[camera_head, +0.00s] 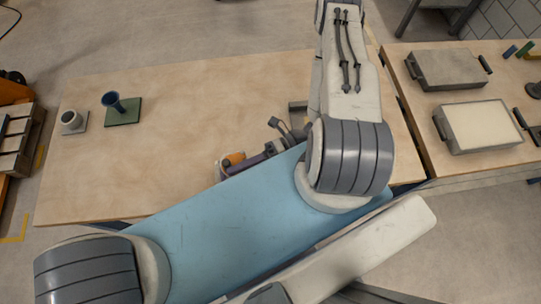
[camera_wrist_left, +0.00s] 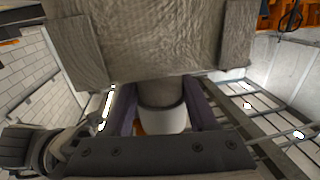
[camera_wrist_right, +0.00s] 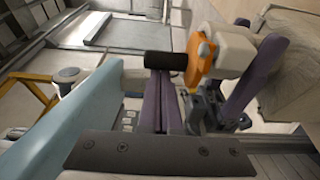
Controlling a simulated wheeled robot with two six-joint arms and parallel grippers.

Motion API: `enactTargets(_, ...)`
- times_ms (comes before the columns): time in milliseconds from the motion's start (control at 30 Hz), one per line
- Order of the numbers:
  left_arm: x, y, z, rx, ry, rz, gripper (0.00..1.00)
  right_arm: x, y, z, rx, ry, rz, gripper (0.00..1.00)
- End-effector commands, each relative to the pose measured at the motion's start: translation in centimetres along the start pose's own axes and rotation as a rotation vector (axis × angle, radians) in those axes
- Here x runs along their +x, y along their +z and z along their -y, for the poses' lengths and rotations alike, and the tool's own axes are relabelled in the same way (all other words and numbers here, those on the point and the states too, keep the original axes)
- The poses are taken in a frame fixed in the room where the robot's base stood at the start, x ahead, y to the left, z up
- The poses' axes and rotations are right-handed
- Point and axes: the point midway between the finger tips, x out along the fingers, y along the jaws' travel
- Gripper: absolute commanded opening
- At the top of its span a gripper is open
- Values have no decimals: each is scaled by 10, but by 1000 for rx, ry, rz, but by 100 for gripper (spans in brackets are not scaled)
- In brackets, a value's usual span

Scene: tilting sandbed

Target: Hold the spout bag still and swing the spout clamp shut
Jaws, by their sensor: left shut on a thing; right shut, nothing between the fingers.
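The spout bag (camera_wrist_left: 150,40) is grey woven cloth filling the top of the left wrist view, with its narrow grey spout (camera_wrist_left: 160,90) hanging between the purple fingers of my left gripper (camera_wrist_left: 163,103). That gripper is shut on the spout. A white round collar (camera_wrist_left: 163,119) shows below it. In the right wrist view the orange spout clamp (camera_wrist_right: 197,57) sits beside a white body, with a black cylindrical grip (camera_wrist_right: 165,61) to its left. My right gripper (camera_wrist_right: 161,75) is shut and empty, its purple fingertips at the black grip; contact is unclear. The head view shows only a bit of orange (camera_head: 234,158).
A second table at right bears two trays, one grey (camera_head: 448,69) and one pale-filled (camera_head: 480,125). The first table's middle is clear.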

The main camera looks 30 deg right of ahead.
Motion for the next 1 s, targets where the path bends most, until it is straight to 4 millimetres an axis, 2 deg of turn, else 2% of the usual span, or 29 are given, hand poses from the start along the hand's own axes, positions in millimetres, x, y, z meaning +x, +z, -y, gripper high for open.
enactTargets(167, 0, 3, 1, 5, 0, 6, 0, -6, -7, 0, 3, 1, 5, 0)
enactTargets(400, 0, 3, 1, 5, 0, 6, 0, -22, -33, 0, 2, 1, 10, 0)
enactTargets(800, 0, 3, 1, 5, 0, 5, 0, -93, -48, 1, -3, -4, 7, 0)
enactTargets(1000, 0, 3, 1, 5, 0, 5, 0, -115, -53, 1, -1, -1, 2, 0)
